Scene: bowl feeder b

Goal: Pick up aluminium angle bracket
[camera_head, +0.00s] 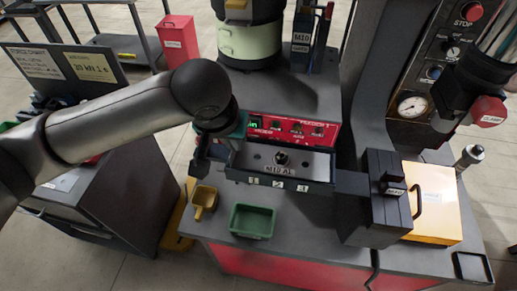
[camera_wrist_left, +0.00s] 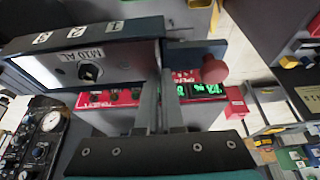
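I cannot clearly pick out an aluminium angle bracket. A pale metal plate with a dark nut-like piece and an "M10 AL" label lies in a dark tray (camera_head: 317,188) numbered 1, 2, 3; I cannot tell if the bracket is part of it. The dark tray shows upper left in the wrist view (camera_wrist_left: 140,28). My left gripper (camera_head: 222,155) hangs at the tray's left end. In the wrist view its two fingers (camera_wrist_left: 161,78) point up past the tray's end, a narrow gap apart, with nothing seen between them. My right gripper is not in view.
A red control panel (camera_head: 318,131) stands behind the tray. A green bin (camera_head: 252,221) and a yellow scoop-like bin (camera_head: 204,199) sit in front. A dark block (camera_head: 375,215) and a yellow box (camera_head: 434,205) are right. A red knob (camera_wrist_left: 215,71) is close beside the fingers.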

